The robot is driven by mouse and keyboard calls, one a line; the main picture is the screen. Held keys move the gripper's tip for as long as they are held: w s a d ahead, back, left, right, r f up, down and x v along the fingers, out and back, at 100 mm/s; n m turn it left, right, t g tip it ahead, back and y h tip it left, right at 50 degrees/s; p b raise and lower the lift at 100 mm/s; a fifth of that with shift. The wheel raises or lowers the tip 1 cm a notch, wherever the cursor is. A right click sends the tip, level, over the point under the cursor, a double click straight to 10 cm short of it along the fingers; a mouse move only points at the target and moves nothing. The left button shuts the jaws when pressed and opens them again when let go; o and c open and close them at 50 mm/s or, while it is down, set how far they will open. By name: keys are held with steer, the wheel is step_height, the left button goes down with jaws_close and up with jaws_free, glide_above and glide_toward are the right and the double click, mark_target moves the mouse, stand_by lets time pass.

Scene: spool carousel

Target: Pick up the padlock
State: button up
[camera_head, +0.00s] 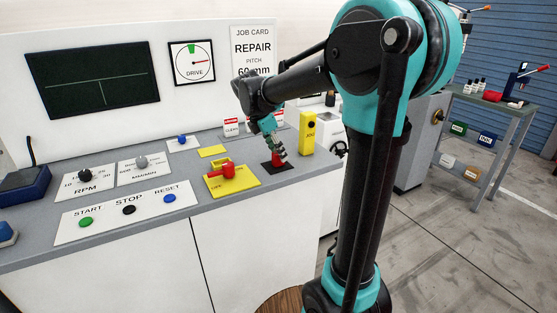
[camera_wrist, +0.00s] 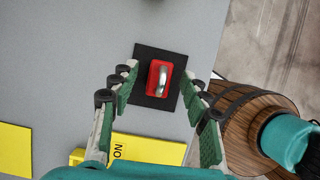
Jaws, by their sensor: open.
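The padlock (camera_wrist: 154,76) is red with a silver shackle and rests on a black square mat (camera_wrist: 145,55) on the grey console top. In the head view the padlock (camera_head: 276,158) shows as a small red block near the console's right end, partly covered by my gripper. My gripper (camera_head: 277,148) points down just above it. In the wrist view my gripper (camera_wrist: 158,82) is open, with one finger on each side of the padlock and a gap on both sides. Nothing is held.
A yellow plate with a red lever (camera_head: 232,173) lies left of the padlock. A yellow post marked JOG (camera_head: 307,133) stands close on the right. A wooden round (camera_wrist: 250,118) shows below the console edge. Grey console surface left of the mat is bare.

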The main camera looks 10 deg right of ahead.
steer(key=shift+w+d+f, duration=0.1)
steer(key=shift+d+f, duration=0.15)
steer(key=shift+f, duration=0.4)
steer(key=shift+c, duration=0.6)
jaws_close()
steer(key=shift+r, duration=0.15)
